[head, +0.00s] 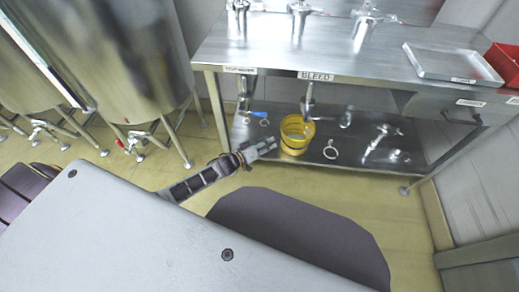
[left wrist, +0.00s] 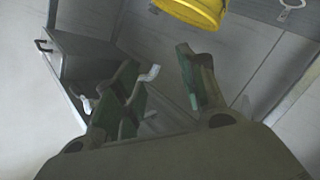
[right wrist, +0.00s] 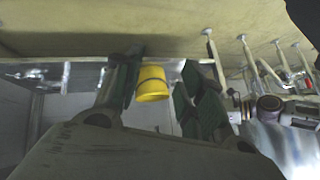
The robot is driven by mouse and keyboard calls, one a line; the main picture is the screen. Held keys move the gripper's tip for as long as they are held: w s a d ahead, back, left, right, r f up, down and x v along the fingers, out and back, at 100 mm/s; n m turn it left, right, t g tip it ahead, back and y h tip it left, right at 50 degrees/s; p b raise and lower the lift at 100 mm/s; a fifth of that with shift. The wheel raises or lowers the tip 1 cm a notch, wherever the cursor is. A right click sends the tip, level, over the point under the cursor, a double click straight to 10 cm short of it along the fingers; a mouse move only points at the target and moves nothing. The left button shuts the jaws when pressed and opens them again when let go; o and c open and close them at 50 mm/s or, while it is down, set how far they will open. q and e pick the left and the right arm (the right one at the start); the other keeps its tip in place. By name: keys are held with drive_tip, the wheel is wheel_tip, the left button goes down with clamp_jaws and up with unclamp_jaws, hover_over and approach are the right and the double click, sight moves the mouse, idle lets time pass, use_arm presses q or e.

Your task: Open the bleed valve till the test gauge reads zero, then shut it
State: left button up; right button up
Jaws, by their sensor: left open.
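The BLEED label (head: 316,76) is on the steel bench's front edge. A metal fitting (head: 308,100) hangs below it, over a yellow bucket (head: 283,137) on the lower shelf. Taps (head: 300,12) stand on the bench top. I cannot tell which part is the bleed valve handle. No gauge dial can be made out. My left gripper (head: 268,146) is open and empty, in front of the shelf and left of the bucket; the bucket's underside shows in the left wrist view (left wrist: 195,12). My right gripper (right wrist: 160,88) is open, with the bucket (right wrist: 152,84) visible beyond its fingers.
The lower shelf (head: 275,160) also carries metal fittings (head: 380,138) and a ring (head: 330,149). A blue-handled part (head: 258,114) is at its left. A steel tray (head: 450,62) and red bin (head: 505,62) are at the right. Large steel tanks (head: 110,55) stand left.

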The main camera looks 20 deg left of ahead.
use_arm(q)
drive_tip(key=shift+y, duration=0.8)
drive_tip(key=shift+s+a+f+p, duration=0.4)
drive_tip(key=shift+s+a+f, duration=0.2)
drive_tip(key=shift+f, duration=0.15)
drive_tip(key=shift+s+a+f+p, duration=0.35)
drive_tip(key=shift+s+a+f, duration=0.15)
drive_tip(key=shift+f, duration=0.25)
use_arm(e)
drive_tip(key=shift+s+d+r, duration=0.1)
drive_tip(key=shift+s+r, duration=0.05)
drive_tip(key=shift+r, duration=0.3)
drive_tip(key=shift+s+d+r, duration=0.1)
drive_tip(key=shift+r, duration=0.35)
drive_tip(key=shift+c, duration=0.4)
